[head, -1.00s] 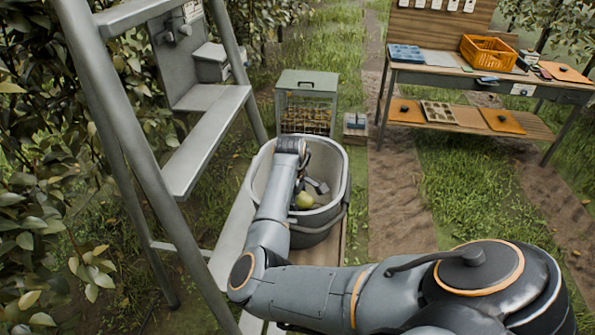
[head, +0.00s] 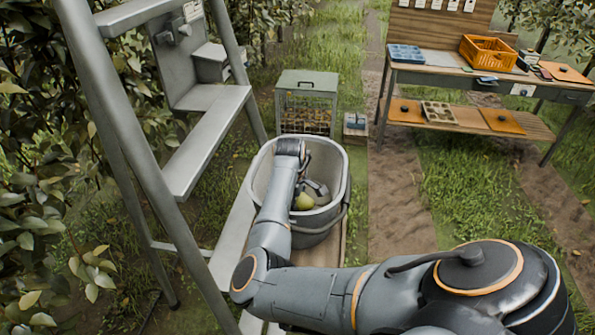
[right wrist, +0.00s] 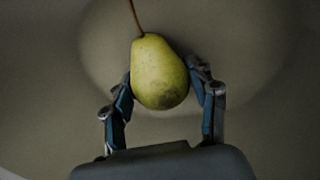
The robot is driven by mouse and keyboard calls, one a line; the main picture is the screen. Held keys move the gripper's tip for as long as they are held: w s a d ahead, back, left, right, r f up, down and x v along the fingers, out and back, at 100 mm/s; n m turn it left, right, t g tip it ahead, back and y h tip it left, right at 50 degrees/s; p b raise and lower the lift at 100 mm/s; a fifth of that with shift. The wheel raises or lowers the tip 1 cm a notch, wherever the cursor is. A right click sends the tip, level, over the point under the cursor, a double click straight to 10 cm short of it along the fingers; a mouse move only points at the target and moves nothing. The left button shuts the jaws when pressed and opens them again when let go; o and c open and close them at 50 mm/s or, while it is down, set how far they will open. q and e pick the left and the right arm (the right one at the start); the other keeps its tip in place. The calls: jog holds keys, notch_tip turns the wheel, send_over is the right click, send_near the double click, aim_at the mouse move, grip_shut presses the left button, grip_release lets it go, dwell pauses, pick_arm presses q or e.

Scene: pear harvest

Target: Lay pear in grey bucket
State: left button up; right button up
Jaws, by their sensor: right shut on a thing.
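The grey bucket (head: 336,209) stands on a wooden plank in the middle of the head view. My right arm reaches over it, and my right gripper (head: 312,196) is down inside the bucket, partly hidden by the arm. The yellow-green pear (head: 303,202) shows inside the bucket in the head view. In the right wrist view the pear (right wrist: 158,72) sits between the two fingers of my right gripper (right wrist: 166,84), which is shut on it. Its brown stem points up in that picture, with the grey bucket interior behind. My left gripper is not in view.
A grey ladder (head: 130,150) stands left of the bucket, with leafy branches beside it. A grey-green cage-like box (head: 307,82) stands behind the bucket. A workbench (head: 480,82) with an orange crate (head: 489,53) is at the back right. Grass and dirt path lie between.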

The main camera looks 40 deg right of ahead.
jog(key=o, duration=1.3)
jog(key=shift+f, duration=0.1)
jog(key=shift+o, duration=0.2)
jog(key=v, duration=1.2)
